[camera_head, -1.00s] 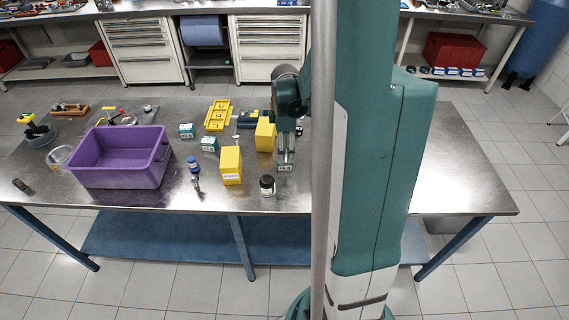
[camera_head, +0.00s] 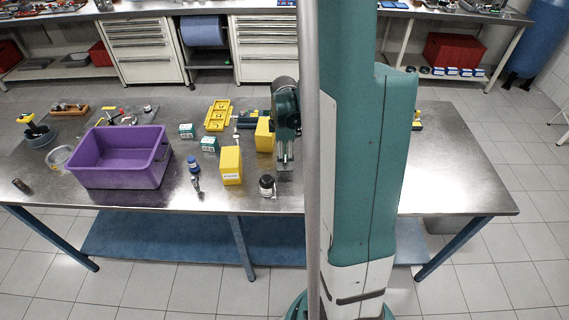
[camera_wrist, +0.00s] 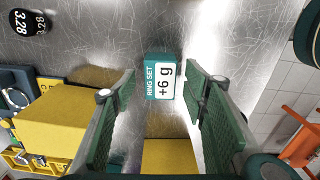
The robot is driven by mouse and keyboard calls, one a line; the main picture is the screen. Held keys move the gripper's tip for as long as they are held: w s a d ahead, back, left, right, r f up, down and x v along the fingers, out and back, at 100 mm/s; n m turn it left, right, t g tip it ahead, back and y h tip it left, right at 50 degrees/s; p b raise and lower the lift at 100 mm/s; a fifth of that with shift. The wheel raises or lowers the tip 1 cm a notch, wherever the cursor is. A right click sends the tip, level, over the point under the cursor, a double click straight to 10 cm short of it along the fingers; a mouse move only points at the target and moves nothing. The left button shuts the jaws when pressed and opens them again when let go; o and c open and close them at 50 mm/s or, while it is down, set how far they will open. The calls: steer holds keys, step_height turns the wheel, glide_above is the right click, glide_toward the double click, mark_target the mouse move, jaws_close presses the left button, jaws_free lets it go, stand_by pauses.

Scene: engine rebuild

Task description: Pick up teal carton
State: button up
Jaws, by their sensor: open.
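A teal carton (camera_wrist: 160,78) with a white "RING SET +6 g" label lies in the wrist view, centred in the gap between my fingertips. My gripper (camera_wrist: 158,85) is open, with a green finger on each side of the carton and some space showing at each side. In the head view my gripper (camera_head: 284,168) points down at the tabletop, and I cannot make out the carton there. Two other teal cartons, one farther back (camera_head: 186,130) and one nearer (camera_head: 209,144), stand to the left of my gripper.
On the metal table (camera_head: 450,180), yellow boxes (camera_head: 231,166) (camera_head: 264,137) and a black jar (camera_head: 267,186) stand close to my gripper's left. A purple crate (camera_head: 120,178) sits farther left. The table's right part is mostly clear.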

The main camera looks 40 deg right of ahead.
steer(key=shift+f, duration=0.8)
steer(key=c, duration=1)
